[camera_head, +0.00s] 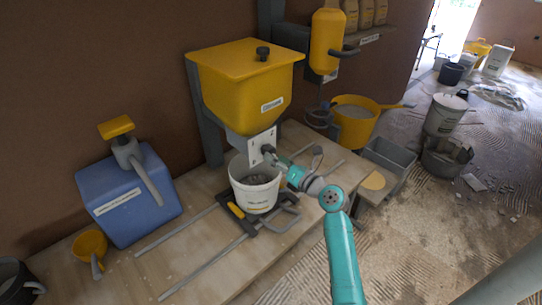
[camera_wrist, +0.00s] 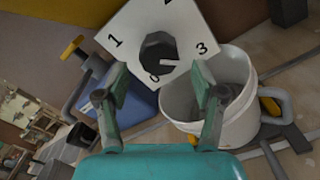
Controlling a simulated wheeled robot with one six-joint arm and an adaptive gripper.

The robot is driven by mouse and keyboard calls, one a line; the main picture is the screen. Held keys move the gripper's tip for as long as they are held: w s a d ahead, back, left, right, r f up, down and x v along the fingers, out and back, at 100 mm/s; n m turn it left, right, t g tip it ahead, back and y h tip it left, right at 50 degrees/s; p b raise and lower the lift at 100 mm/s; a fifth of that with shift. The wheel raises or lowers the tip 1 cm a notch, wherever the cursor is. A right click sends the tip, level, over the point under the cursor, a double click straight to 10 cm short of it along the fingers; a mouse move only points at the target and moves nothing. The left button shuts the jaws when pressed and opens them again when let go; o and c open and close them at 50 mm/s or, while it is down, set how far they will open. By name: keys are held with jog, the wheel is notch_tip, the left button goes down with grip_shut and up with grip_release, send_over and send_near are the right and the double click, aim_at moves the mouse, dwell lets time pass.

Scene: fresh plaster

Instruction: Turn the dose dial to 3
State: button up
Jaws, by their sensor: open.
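The dose dial is a dark faceted knob (camera_wrist: 157,50) on a white plate (camera_wrist: 128,24) marked 1, 3 and 0 in the wrist view. Part of another mark shows at the plate's top edge. A small light mark sits at the knob's lower right, but I cannot tell which number it points at.
A white bucket (camera_head: 254,193) with grey contents stands under the hopper on a dark stand, close to my arm. A blue box with a yellow-topped lever (camera_head: 130,200) stands left. A yellow tub (camera_head: 354,125) and grey bin (camera_head: 393,157) are right.

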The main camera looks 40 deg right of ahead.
jog(key=s, duration=0.8)
jog(key=shift+s+d, duration=0.15)
jog(key=shift+s, duration=0.25)
jog(key=s+a+f+n+g+h, duration=0.3)
jog(key=s+a+f+n+g, duration=0.1)
jog(key=s+a+f+n, duration=1.2)
jog(key=s+a+r+n, duration=0.3)
jog(key=s+n, duration=0.4)
jog(key=n, duration=0.2)
jog(key=s+a+r+n+y, duration=0.1)
jog(key=s+a+r+n, duration=0.2)
jog(key=s+n, duration=0.4)
jog(key=s+a+r+n+y, duration=0.1)
jog(key=s+a+r+n, duration=0.3)
jog(key=s+n, duration=0.3)
jog(key=n, duration=0.3)
jog(key=shift+s+a+n+t, duration=0.2)
jog(key=shift+a+n+t, duration=0.2)
